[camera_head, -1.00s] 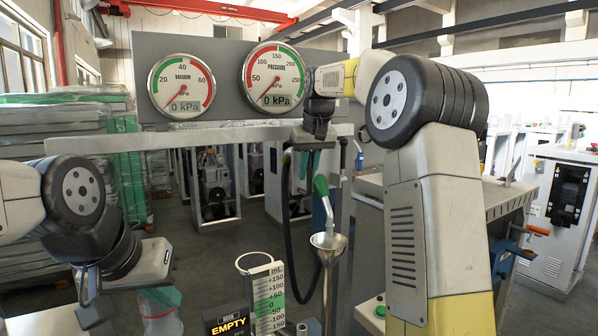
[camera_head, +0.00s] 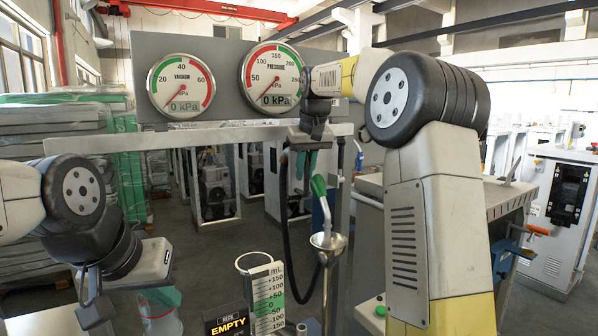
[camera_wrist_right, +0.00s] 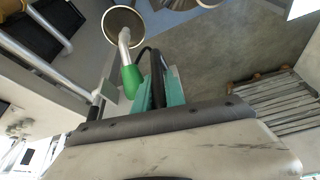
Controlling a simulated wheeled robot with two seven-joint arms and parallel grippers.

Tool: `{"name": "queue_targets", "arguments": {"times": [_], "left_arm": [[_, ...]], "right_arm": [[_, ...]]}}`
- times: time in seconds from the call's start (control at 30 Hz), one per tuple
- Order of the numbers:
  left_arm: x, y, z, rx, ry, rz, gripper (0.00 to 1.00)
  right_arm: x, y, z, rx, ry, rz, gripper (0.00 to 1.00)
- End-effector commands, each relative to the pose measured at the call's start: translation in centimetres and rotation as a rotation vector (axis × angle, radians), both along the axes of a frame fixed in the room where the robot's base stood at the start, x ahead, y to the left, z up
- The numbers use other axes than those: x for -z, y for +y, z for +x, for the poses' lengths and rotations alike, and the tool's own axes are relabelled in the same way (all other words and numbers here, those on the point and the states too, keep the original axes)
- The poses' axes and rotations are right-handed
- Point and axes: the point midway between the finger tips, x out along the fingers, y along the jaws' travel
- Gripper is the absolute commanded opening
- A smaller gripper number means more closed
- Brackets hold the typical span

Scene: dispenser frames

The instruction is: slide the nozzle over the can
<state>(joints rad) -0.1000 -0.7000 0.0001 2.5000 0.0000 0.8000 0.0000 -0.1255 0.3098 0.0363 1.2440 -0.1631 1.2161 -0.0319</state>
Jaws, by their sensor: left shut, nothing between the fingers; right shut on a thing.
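The nozzle (camera_head: 318,187) has a green grip and a bent silver spout, and hangs from a black hose. My right gripper (camera_head: 307,170) is shut on it, above the floor. The nozzle also shows in the right wrist view (camera_wrist_right: 130,80), beside the teal fingers. My left gripper (camera_head: 165,297) is shut and empty at the lower left.
A steel funnel (camera_head: 328,240) on a post stands right of the can, behind or below the spout. A black EMPTY sign (camera_head: 228,324) stands left of the can's scale. Two gauges (camera_head: 181,87) read 0 kPa on the panel above. A grey beam (camera_head: 220,136) crosses behind.

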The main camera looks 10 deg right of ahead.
Motion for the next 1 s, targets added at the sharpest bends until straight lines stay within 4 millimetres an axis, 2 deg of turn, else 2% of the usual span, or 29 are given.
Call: {"name": "queue_targets", "arguments": {"times": [0.03, 0.17, 0.5, 0.6, 0.8, 1.0], "left_arm": [[0.0, 0.0, 0.0, 0.0, 0.0, 0.0, 0.0], [0.0, 0.0, 0.0, 0.0, 0.0, 0.0, 0.0], [0.0, 0.0, 0.0, 0.0, 0.0, 0.0, 0.0], [0.0, 0.0, 0.0, 0.0, 0.0, 0.0, 0.0], [0.0, 0.0, 0.0, 0.0, 0.0, 0.0, 0.0], [0.0, 0.0, 0.0, 0.0, 0.0, 0.0, 0.0]], "right_arm": [[0.0, 1.4, -0.6, -0.012, 0.005, 0.005, 0.0], [0.0, 4.4, -1.8, -0.016, 0.007, 0.004, 0.0], [0.1, 13.8, -5.7, -0.017, 0.007, 0.004, 0.0], [0.1, 16.1, -6.7, -0.015, 0.008, 0.003, 0.0], [0.1, 19.6, -8.0, -0.012, 0.007, 0.005, 0.0], [0.1, 21.1, -8.7, -0.009, 0.007, 0.004, 0.0]]}}
